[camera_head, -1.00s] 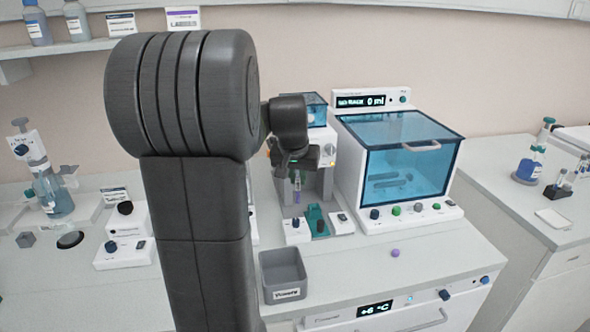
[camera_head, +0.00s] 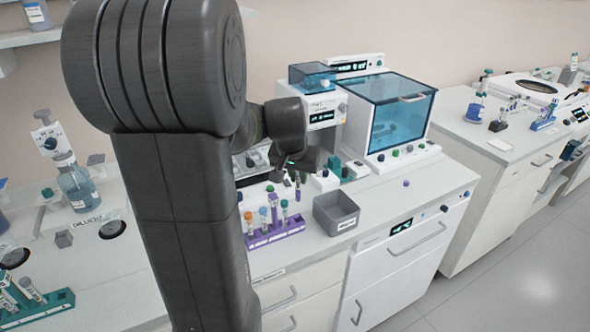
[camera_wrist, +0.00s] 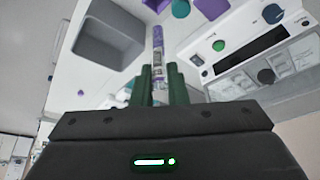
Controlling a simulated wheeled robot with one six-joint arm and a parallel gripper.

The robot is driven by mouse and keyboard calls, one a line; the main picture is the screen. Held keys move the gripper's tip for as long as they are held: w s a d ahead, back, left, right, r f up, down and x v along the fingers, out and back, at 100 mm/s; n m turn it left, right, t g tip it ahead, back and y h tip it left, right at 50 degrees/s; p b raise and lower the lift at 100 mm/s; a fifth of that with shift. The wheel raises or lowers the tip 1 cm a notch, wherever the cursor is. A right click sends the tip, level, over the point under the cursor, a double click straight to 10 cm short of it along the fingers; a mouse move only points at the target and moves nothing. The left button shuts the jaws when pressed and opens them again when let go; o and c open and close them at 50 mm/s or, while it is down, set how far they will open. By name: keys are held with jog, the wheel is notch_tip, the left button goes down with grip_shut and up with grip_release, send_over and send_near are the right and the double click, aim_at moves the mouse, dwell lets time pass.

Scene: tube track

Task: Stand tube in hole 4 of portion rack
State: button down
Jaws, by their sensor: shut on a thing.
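My gripper (camera_wrist: 161,85) is shut on a slim clear tube (camera_wrist: 158,62) with a pale printed label and purple markings, held between its dark green fingers in the wrist view. In the head view my gripper (camera_head: 297,172) is above the counter, with the tube (camera_head: 298,190) hanging below it, small and partly hidden. A teal rack (camera_head: 40,308) with tubes is at the lower left. I cannot read which one is the portion rack, and hole 4 is not discernible.
A grey open bin (camera_head: 336,212) sits just right of the purple rack; it also shows in the wrist view (camera_wrist: 112,42). A blue-windowed cabinet (camera_head: 402,115) and a white dispenser with a blue top (camera_head: 312,78) stand behind. A small purple knob (camera_head: 406,183) lies on the clear counter to the right.

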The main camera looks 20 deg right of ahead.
aim_at(297, 198)
jog(key=shift+s+f, duration=0.1)
jog(key=shift+f, duration=0.15)
jog(key=shift+f+b, duration=1.8)
jog(key=shift+f, duration=0.45)
jog(key=shift+f+b, duration=0.55)
jog(key=shift+b, duration=0.1)
jog(key=shift+f+b, duration=0.3)
jog(key=shift+f, duration=0.1)
jog(key=shift+f, duration=0.1)
jog(key=shift+f+b, duration=0.55)
jog(key=shift+b, duration=0.05)
jog(key=c, duration=1.3)
grip_release()
jog(key=shift+c, duration=0.2)
